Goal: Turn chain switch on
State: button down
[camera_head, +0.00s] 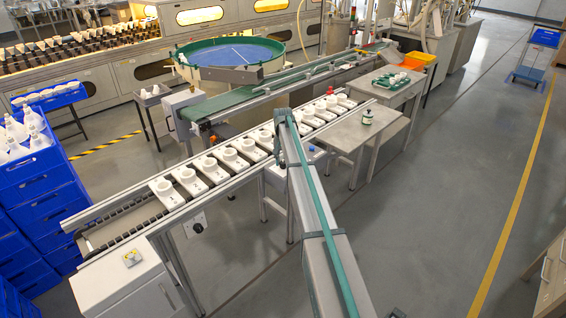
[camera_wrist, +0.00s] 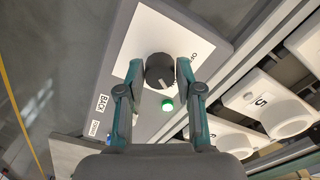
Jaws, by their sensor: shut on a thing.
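In the wrist view, a round black knob (camera_wrist: 159,68) sits on a white plate (camera_wrist: 150,38) fixed to a grey control box (camera_wrist: 105,75). Lettering at the plate's right edge is only partly readable. My gripper (camera_wrist: 160,78) has one finger on each side of the knob and is shut on it. A lit green button (camera_wrist: 167,105) lies just below the knob, between the fingers. The knob's exact pointer position is too small to tell. In the head view my arm reaches over the conveyor's near side, and the gripper's hold on the knob cannot be made out.
The chain conveyor (camera_head: 107,240) carries a row of white holders (camera_head: 186,177); holders numbered 5 (camera_wrist: 265,103) and 6 lie right of the box in the wrist view. Blue crates (camera_head: 45,205) stand left.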

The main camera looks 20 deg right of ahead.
aim_at(283, 163)
jog(key=c, duration=0.8)
grip_release()
jog(key=shift+o, duration=0.2)
notch_tip(283, 163, up, 12)
